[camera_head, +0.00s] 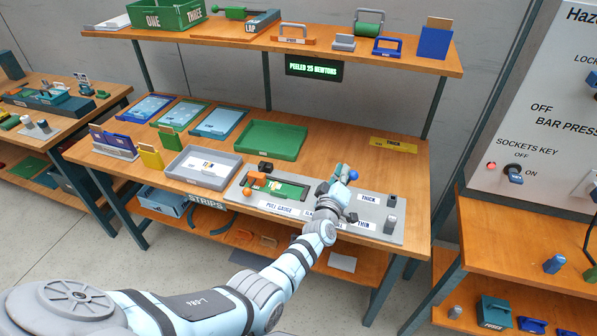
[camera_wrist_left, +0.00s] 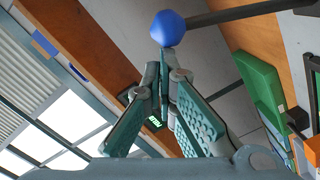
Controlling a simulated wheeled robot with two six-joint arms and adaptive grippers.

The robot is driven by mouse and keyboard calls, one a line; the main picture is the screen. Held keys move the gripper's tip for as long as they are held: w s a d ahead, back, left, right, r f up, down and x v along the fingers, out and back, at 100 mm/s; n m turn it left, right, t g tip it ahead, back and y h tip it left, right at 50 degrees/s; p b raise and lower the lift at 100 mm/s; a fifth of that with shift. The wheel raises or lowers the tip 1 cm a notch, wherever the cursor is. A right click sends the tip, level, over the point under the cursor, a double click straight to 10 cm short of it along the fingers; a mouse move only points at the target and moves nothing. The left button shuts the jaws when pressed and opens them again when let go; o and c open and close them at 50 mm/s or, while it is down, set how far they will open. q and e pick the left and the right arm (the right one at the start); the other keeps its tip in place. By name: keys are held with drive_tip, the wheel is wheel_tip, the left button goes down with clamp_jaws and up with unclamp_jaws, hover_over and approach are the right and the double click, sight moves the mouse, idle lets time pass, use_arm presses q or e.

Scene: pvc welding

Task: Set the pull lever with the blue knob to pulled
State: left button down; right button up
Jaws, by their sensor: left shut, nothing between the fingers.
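The blue knob (camera_head: 354,174) of the pull lever shows at the back of the grey pull gauge panel (camera_head: 233,190), just right of my left gripper (camera_head: 340,176). In the left wrist view the knob (camera_wrist_left: 168,28) is large, with a dark rod (camera_wrist_left: 235,12) running from it to the right. My left gripper (camera_wrist_left: 167,62) is shut with nothing between its fingers. Its tips lie right below the knob in that view; I cannot tell whether they touch it. My left forearm and gripper hide part of the panel and the lever's lower part. My right gripper is not in view.
A green tray (camera_head: 273,139) and grey tray (camera_head: 200,168) stand behind and left. A display (camera_head: 314,68) reads "PEELED 25 NEWTONS". The bench's back right is mostly clear.

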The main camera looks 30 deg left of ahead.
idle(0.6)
use_arm(q)
drive_tip(key=s+a+r+p, duration=0.1)
drive_tip(key=s+p, duration=0.4)
drive_tip(key=s, duration=0.6)
drive_tip(key=shift+a+r+p, duration=0.35)
drive_tip(key=shift+r, duration=0.35)
drive_tip(key=shift+s, duration=0.1)
